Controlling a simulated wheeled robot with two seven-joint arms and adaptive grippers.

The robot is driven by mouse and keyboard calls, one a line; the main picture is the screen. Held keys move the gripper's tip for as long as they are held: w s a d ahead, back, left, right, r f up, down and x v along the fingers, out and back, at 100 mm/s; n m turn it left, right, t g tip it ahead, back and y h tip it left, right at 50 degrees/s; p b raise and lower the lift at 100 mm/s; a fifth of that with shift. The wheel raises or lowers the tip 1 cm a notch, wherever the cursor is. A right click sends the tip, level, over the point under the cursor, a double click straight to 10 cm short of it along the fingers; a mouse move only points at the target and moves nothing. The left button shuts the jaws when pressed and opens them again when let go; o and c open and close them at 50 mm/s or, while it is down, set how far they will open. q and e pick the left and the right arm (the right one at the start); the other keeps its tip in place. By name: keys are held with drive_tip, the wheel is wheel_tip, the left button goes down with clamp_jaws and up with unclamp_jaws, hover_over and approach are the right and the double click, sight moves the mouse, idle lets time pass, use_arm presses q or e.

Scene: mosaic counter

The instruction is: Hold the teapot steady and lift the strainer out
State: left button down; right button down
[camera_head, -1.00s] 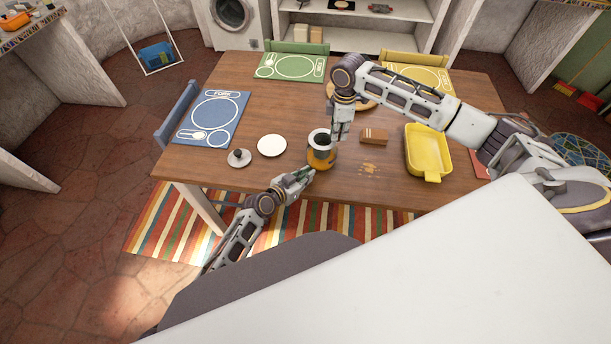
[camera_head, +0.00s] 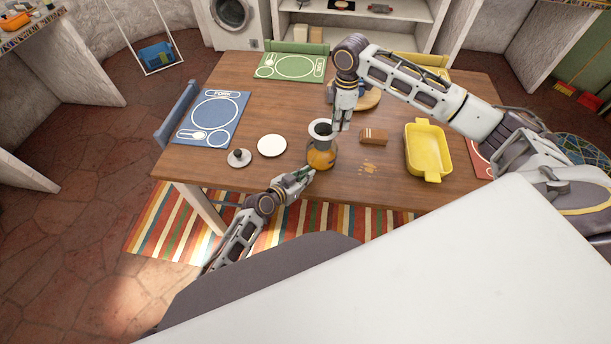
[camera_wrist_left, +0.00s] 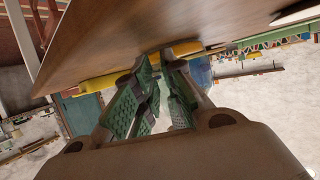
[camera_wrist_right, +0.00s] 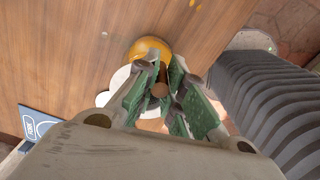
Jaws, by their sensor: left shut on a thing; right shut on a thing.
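The teapot (camera_head: 321,158) is a glass pot with amber content, upright near the table's front edge. The strainer (camera_head: 320,130) is a grey cylinder with a pale rim, standing above the amber body. I cannot tell whether its lower end is still inside the pot. My right gripper (camera_head: 338,126) is shut on the strainer at its right side. In the right wrist view a brown round piece (camera_wrist_right: 159,90) shows between the fingers, with the amber teapot (camera_wrist_right: 150,48) beyond. My left gripper (camera_head: 306,174) is shut at the teapot's lower left side; its exact grip is unclear.
A lid with a knob (camera_head: 239,157) and a white saucer (camera_head: 272,145) lie left of the teapot. A brown block (camera_head: 374,137) and a yellow tray (camera_head: 411,150) stand right. A round wooden board (camera_head: 368,99) is behind my right gripper. The table's front edge is close.

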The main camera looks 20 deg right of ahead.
drive_tip(key=shift+r, duration=3.15)
use_arm(q)
drive_tip(key=c, duration=1.4)
unclamp_jaws()
drive_tip(key=shift+a, duration=0.1)
drive_tip(key=shift+v, duration=5.9)
drive_tip(key=shift+s+a, duration=0.1)
